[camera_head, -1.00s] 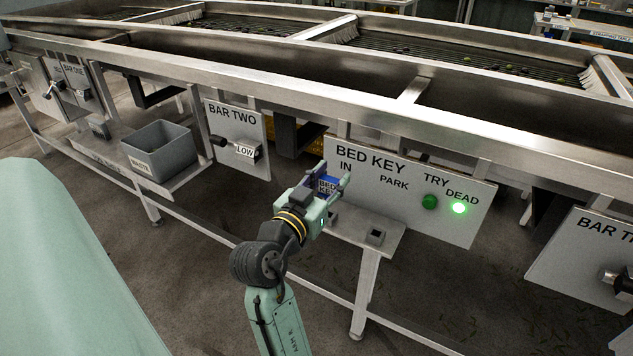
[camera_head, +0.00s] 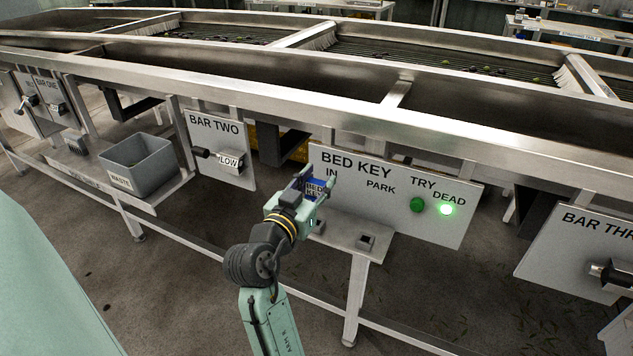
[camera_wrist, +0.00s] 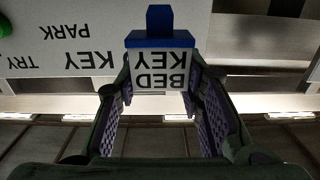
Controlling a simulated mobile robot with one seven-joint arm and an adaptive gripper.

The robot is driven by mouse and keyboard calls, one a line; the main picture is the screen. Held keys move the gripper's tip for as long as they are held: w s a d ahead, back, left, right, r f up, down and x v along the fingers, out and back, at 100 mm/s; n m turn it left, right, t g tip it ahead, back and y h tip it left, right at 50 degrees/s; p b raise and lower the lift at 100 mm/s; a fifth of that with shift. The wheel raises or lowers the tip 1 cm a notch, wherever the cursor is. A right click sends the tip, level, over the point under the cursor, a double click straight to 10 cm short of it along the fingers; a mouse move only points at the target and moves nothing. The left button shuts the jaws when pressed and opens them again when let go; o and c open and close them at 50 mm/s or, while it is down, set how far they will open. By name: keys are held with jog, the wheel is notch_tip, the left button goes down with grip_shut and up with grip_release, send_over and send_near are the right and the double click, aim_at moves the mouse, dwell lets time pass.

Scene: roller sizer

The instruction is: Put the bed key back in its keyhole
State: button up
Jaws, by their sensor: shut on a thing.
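The bed key (camera_head: 315,188) is a blue block with a white "BED KEY" label. It also shows upside down in the wrist view (camera_wrist: 163,62), between the fingers, with a narrower blue end pointing at the panel. My gripper (camera_head: 315,186) is shut on it in front of the left part of the bed key panel (camera_head: 393,213), under the word "IN". The keyhole itself is hidden behind my gripper and the key. I cannot tell whether the key touches the panel.
The panel has a dark green TRY button (camera_head: 417,205) and a lit green DEAD lamp (camera_head: 447,210). A small shelf (camera_head: 345,240) with a square socket (camera_head: 366,242) juts out below. The BAR TWO panel (camera_head: 221,150) and a grey waste bin (camera_head: 139,164) stand to the left.

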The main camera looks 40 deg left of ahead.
aim_at(316, 197)
jog(key=shift+f+b, duration=1.8)
jog(key=shift+f, duration=0.55)
jog(key=shift+f+b, duration=0.15)
jog(key=shift+b, duration=0.35)
jog(key=shift+f+b, duration=0.3)
jog(key=shift+f+b, duration=0.95)
jog(key=shift+f, duration=0.1)
jog(key=o, duration=1)
jog(key=shift+r, duration=0.1)
jog(key=shift+c, duration=0.2)
jog(key=v, duration=1.2)
